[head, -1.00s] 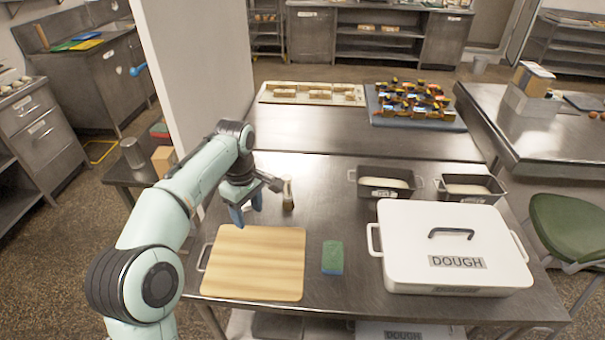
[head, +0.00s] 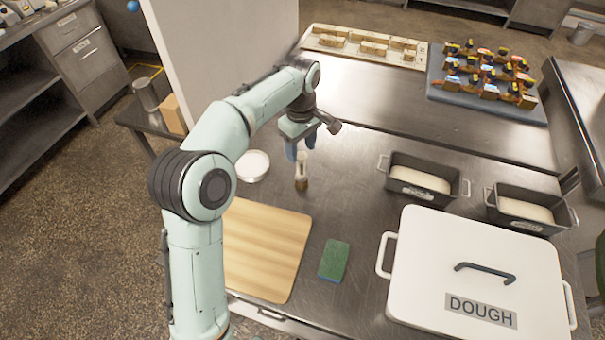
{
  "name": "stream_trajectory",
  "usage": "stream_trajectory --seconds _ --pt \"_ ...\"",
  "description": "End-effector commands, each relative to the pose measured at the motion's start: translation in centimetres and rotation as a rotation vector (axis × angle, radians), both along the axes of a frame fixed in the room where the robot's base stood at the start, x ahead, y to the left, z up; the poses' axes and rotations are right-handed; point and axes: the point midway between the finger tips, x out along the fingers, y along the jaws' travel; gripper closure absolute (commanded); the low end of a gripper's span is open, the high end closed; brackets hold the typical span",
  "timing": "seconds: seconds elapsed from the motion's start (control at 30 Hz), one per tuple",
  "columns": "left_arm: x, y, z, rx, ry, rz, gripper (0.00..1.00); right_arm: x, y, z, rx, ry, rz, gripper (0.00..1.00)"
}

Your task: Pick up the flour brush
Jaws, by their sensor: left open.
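The flour brush (head: 301,172) stands on the steel table, its pale part up and its brown end down at the tabletop. My left gripper (head: 300,148) is just above and around the top of the brush, pointing down with its blue fingers apart. One finger shows to the left of the brush top and one to the right. I cannot tell whether either finger touches it. My right gripper is out of view.
A white round dish (head: 253,166) lies left of the brush, with a wooden board (head: 268,250) and green sponge (head: 334,261) nearer me. A white DOUGH box (head: 480,262) and two dough tins (head: 424,182) stand right. Trays of pastries lie behind.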

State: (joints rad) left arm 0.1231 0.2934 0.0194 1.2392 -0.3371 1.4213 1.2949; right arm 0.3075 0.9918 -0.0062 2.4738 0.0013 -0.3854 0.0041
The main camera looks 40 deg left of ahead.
Motion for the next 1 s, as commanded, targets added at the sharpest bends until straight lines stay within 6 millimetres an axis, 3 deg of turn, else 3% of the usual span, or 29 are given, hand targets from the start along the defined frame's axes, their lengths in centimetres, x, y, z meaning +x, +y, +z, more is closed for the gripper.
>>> stream_trajectory --seconds 0.1,0.33,0.6,0.93,1.0 --pt "0.0 0.0 -2.0 0.0 0.002 0.0 0.44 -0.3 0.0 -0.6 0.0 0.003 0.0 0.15" --pt "0.0 0.0 -3.6 0.0 0.0 -0.001 0.44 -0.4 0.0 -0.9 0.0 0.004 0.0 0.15" --pt "-0.3 0.0 -7.5 -0.002 0.002 -0.001 0.44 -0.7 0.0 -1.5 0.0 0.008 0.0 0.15" --pt "-0.3 -0.1 -8.1 0.0 -0.002 -0.001 0.44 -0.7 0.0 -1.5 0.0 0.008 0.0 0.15" --pt "-0.3 -0.1 -8.1 0.0 -0.002 -0.001 0.67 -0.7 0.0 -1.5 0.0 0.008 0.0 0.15"
